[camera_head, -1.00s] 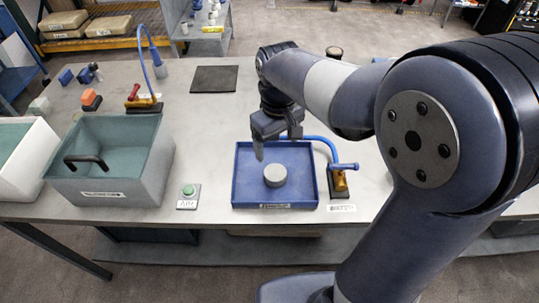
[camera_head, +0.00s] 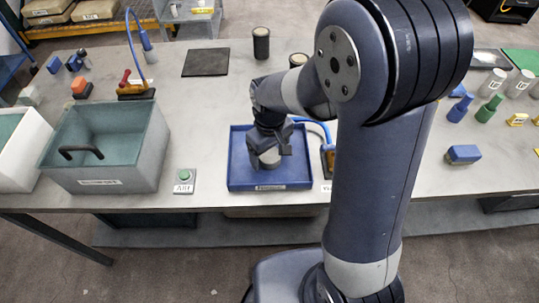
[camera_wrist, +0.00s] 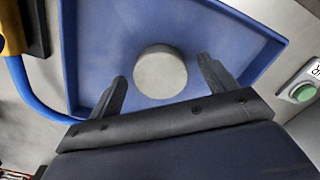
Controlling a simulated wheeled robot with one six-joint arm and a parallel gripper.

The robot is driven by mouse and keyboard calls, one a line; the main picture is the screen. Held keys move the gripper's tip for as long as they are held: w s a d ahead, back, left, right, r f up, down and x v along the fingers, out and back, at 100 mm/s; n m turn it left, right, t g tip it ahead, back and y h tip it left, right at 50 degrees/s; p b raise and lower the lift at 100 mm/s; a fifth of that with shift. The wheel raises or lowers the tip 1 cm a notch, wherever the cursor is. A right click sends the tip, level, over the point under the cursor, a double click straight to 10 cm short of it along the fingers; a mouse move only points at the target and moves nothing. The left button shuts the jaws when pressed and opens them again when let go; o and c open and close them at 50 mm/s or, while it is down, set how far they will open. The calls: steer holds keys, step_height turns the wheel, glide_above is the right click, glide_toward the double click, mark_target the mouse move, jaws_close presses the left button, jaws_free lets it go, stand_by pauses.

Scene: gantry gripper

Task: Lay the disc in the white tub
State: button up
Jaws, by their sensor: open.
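The disc (camera_head: 269,158) is light grey and round, lying on the floor of a shallow blue tray (camera_head: 235,165). My gripper (camera_head: 268,150) is open over the tray, close to the disc. In the wrist view the disc (camera_wrist: 160,73) shows between the two spread fingers (camera_wrist: 161,78), with a gap on each side. I cannot tell how far the fingertips are above the tray floor. The white tub (camera_head: 28,160) is at the left edge of the head view, partly cut off, with a greenish inside.
A grey tub (camera_head: 125,181) with a dark handle inside stands between the white tub and the blue tray. A green button (camera_head: 184,175) sits left of the tray. A blue hose (camera_wrist: 30,95) curves beside the tray. Dark cylinders (camera_head: 261,43) stand behind it.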

steer(key=shift+f, duration=0.1)
steer(key=shift+c, duration=0.3)
steer(key=c, duration=1.2)
